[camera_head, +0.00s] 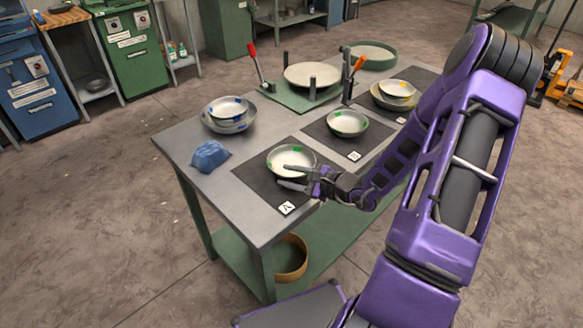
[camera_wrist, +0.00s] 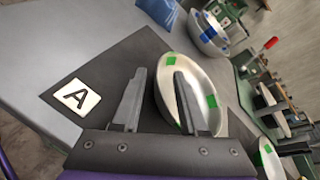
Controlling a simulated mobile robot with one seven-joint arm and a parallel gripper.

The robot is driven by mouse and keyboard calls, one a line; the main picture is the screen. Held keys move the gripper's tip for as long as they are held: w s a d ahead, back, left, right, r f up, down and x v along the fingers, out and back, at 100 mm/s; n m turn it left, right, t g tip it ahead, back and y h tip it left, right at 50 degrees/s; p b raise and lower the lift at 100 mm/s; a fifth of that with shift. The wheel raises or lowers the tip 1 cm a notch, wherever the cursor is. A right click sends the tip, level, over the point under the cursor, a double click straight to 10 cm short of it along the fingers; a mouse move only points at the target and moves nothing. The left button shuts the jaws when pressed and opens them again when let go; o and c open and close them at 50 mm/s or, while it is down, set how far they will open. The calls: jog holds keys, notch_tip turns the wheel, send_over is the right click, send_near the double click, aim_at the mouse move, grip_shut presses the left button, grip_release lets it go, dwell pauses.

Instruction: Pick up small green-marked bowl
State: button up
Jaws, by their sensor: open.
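A white bowl with green marks (camera_head: 291,157) sits upright on the black mat lettered A; it also shows in the wrist view (camera_wrist: 196,78). A second green-marked bowl (camera_head: 347,122) sits on the mat lettered B and looks somewhat smaller, though it is farther off; its edge shows in the wrist view (camera_wrist: 268,158). My gripper (camera_head: 283,175) is open at the near rim of the bowl on mat A. In the wrist view my gripper (camera_wrist: 161,75) has its right finger overlapping that bowl and its left finger outside. I cannot tell whether either finger touches it.
Stacked blue-marked bowls (camera_head: 228,115) and a crumpled blue cloth (camera_head: 210,156) are at the table's left. Stacked yellow-marked bowls (camera_head: 396,93) stand at the right. A green fixture (camera_head: 312,76) with a round disc and red-handled lever stands behind. The table's left front corner is bare.

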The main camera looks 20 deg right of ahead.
jog(key=shift+x, duration=1.05)
jog(key=shift+c, duration=0.2)
grip_shut()
dwell(0.4)
